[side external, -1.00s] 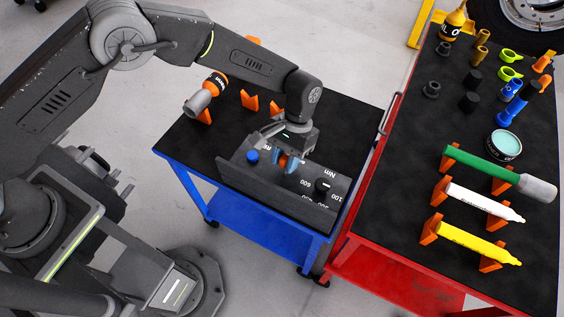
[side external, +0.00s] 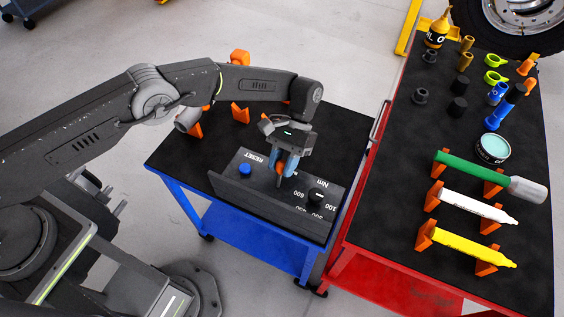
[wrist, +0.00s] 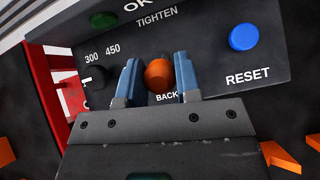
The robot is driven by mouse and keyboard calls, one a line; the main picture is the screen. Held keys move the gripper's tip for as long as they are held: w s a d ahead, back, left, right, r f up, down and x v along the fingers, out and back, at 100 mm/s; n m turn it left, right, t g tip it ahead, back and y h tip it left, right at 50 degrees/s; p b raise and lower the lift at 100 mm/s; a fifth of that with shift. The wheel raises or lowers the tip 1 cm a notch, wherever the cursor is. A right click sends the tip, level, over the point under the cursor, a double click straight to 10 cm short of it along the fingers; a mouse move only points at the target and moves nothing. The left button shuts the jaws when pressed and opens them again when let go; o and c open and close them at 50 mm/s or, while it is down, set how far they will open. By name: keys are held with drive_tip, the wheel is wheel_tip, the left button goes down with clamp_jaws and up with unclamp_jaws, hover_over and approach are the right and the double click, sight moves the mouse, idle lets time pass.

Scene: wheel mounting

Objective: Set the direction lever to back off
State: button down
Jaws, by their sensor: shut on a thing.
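The direction lever has an orange knob (wrist: 158,75) that sits between the TIGHTEN label above and the BACK label below, close to BACK, in the wrist view. The rest of that lower label is hidden by my gripper. My gripper (wrist: 157,82) is shut on the knob, with one blue finger on each side. In the side view my gripper (side external: 285,164) reaches down onto the dark control panel (side external: 235,190), and the fingers mostly cover the lever (side external: 279,180).
The panel stands on a blue cart (side external: 250,239). A red cart (side external: 395,270) with tools and markers stands to the right.

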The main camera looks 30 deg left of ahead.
drive_tip(key=c, duration=0.8)
unclamp_jaws()
drive_tip(key=shift+v, duration=1.45)
drive_tip(key=shift+r, duration=3.55)
